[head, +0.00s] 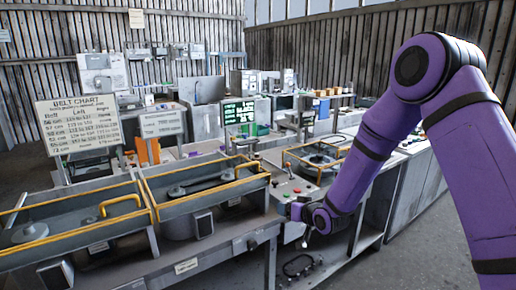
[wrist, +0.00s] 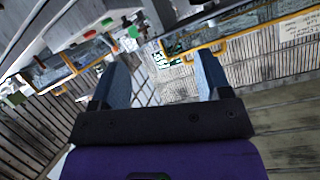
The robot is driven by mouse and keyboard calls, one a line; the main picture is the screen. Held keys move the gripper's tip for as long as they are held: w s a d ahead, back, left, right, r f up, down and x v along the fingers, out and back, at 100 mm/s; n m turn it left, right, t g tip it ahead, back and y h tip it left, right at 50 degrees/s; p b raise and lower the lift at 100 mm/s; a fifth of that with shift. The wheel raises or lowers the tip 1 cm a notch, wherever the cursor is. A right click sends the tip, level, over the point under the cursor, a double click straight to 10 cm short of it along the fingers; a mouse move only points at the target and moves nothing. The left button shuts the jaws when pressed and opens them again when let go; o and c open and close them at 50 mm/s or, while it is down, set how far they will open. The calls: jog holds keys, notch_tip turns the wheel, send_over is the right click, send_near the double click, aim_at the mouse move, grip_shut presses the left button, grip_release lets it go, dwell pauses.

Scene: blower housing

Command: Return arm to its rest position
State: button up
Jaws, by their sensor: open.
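My purple arm reaches in from the right in the head view and bends down toward the front edge of the bench. My gripper (head: 304,234) is small there, near the bench edge by the button panel, and its fingers are hard to make out. In the wrist view my gripper (wrist: 160,85) shows two blue fingers standing wide apart on a dark crossbar. Nothing is between the fingers; the scene behind shows through the gap.
A grey bench with yellow-railed blower housings (head: 190,185) fills the left front. A belt chart board (head: 80,122) and a green-text screen (head: 238,112) stand behind it. A dark belt-like loop (head: 298,265) lies on the lower shelf. Open floor (head: 425,255) shows at the lower right.

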jog(key=s+d+r+g+h, duration=0.1)
jog(key=s+d+r+h, duration=0.1)
jog(key=s+d+r, duration=0.4)
jog(key=s+d+r+g+h, duration=0.1)
jog(key=s+d+r+h, duration=0.15)
jog(key=r, duration=0.65)
jog(key=s+d+r+h, duration=0.1)
jog(key=s+d+r, duration=0.4)
jog(key=r, duration=0.2)
jog(key=s+d+r+m+g, duration=0.1)
jog(key=s+d+r+g, duration=0.1)
jog(key=s, duration=1.2)
jog(key=s+d+r+m+g+h, duration=0.1)
jog(key=s+d+r+g, duration=0.1)
jog(key=s, duration=1.2)
notch_tip(320, 180, up, 2)
jog(key=shift+d+r+m, duration=0.25)
jog(key=shift+d+m, duration=0.05)
jog(key=shift+d, duration=0.6)
jog(key=shift+w, duration=0.1)
